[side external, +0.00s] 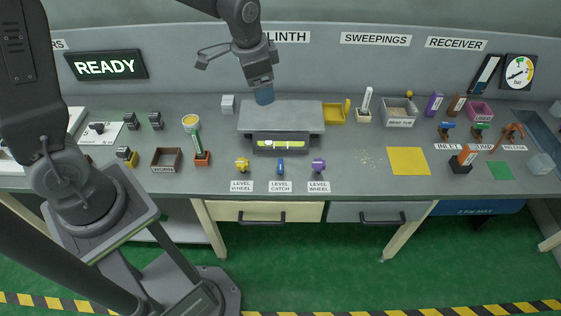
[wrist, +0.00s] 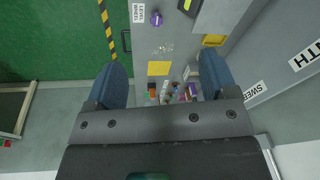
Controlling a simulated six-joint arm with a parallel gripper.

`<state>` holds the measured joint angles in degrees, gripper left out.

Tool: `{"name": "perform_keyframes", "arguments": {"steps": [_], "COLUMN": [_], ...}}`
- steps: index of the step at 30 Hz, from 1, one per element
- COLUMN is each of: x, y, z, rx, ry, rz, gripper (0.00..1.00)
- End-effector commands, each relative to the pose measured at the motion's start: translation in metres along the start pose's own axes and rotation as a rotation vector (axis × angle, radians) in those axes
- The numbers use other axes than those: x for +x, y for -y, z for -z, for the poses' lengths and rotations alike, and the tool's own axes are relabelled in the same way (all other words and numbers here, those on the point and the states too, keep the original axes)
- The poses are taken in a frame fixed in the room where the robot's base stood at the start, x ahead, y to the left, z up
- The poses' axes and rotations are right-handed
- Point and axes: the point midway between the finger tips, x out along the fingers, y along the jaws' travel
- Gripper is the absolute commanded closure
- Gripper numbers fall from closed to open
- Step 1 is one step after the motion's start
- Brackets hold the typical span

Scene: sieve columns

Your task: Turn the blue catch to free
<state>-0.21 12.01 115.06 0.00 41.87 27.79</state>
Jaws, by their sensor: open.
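The blue catch (side external: 280,167) is a small knob at the front of the bench, above the label LEVEL CATCH (side external: 280,186). It stands between a yellow wheel (side external: 242,164) and a purple wheel (side external: 318,165). The purple wheel also shows at the top of the wrist view (wrist: 156,19), but I cannot make out the catch there. My gripper (side external: 264,95) is behind and above the catch, by the back of the grey plinth, well apart from it. In the wrist view its two blue fingers (wrist: 163,78) are spread with nothing between them.
A grey plinth (side external: 280,112) with a yellow-green level (side external: 281,144) stands behind the knobs. A yellow square (side external: 408,161) lies to the right, and a brown tray (side external: 167,160) and orange-based brush (side external: 202,158) to the left. The bench's front edge is close to the knobs.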

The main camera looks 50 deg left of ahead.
Motion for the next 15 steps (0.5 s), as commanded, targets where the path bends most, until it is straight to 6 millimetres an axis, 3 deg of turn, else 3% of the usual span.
{"name": "perform_keyframes", "arguments": {"steps": [1, 9, 15], "x": [0.024, 0.137, 0.186], "y": [0.004, 0.014, 0.014], "z": [0.007, 0.025, 0.024], "rx": [0.033, 0.216, 0.290], "ry": [0.028, 0.119, 0.151], "rz": [-0.015, -0.080, -0.110], "gripper": [0.21, 0.21, 0.21]}}
